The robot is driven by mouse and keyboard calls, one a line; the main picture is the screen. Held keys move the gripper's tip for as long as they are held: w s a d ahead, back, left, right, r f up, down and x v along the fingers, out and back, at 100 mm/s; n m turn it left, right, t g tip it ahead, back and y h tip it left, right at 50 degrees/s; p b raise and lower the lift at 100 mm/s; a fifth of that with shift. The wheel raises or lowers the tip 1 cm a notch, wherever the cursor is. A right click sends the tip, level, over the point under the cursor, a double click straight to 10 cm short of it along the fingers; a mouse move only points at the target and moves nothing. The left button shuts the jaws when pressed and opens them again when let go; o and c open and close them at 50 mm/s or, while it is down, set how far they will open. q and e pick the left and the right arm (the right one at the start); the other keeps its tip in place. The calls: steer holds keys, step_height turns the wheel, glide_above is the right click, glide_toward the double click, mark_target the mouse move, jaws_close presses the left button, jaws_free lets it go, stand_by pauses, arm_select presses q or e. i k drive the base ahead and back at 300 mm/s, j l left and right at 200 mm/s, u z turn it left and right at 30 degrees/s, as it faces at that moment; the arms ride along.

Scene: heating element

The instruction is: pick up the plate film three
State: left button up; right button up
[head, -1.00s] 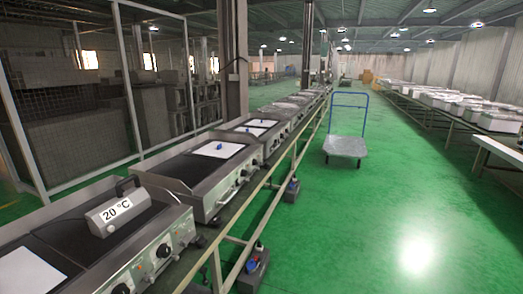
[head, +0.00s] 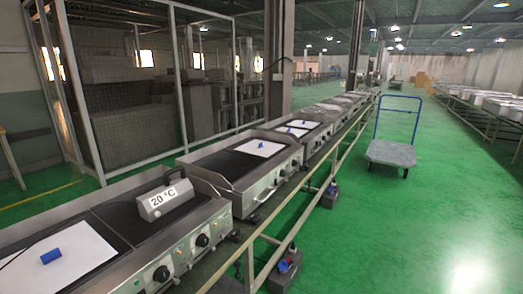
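White rectangular sheets, perhaps the plate films, lie on the dark tops of a row of steel griddles. The nearest white sheet (head: 88,252) is at the lower left with a blue block (head: 51,256) on it. A second white sheet (head: 270,149) lies on the middle griddle with a small blue piece (head: 259,145) on it. I cannot tell which one is number three. Neither of my grippers shows in the head view.
A grey weight-like block marked 20 °C (head: 164,197) sits on the nearest griddle (head: 180,242). A rail (head: 290,237) runs along the row's front. A blue-handled trolley (head: 391,152) stands on the open green floor to the right. A mesh cage (head: 110,105) is behind.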

mark_target(264, 149)
steer(key=i+l+z, duration=0.3)
steer(key=i, duration=0.15)
steer(key=i+l+z, duration=0.25)
steer(key=i, duration=0.85)
steer(key=i+l+z, duration=0.3)
steer(key=i, duration=0.8)
steer(key=k+j, duration=0.05)
steer(key=j, duration=0.05)
